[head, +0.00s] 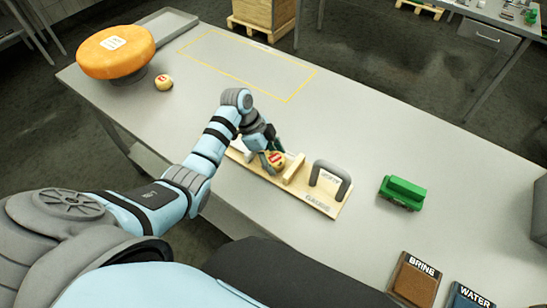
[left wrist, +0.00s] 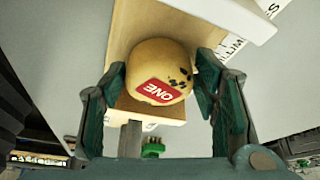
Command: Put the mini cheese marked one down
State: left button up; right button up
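The mini cheese marked one (left wrist: 160,72) is a small pale-yellow round with a red "ONE" label and dark specks. It also shows in the head view (head: 276,158), over a wooden board (head: 318,207). I cannot tell whether the cheese touches the board. The board has a raised wooden block (head: 294,168) and a grey arched handle (head: 331,180) to the right of the cheese. My right gripper is not in view.
A big orange cheese wheel (head: 112,55) and another small red-labelled cheese (head: 163,83) stand at the table's left. A yellow-outlined area (head: 245,62) at the back is empty. A green block (head: 402,192) and the brine (head: 415,278) and water (head: 470,298) containers are at right.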

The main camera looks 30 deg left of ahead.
pick_arm(q)
jog(key=shift+o, duration=0.7)
jog(key=shift+r, duration=0.1)
jog(key=shift+r, duration=0.25)
jog(key=v, duration=1.1)
jog(key=shift+a+r, duration=0.25)
jog(key=shift+r, duration=0.05)
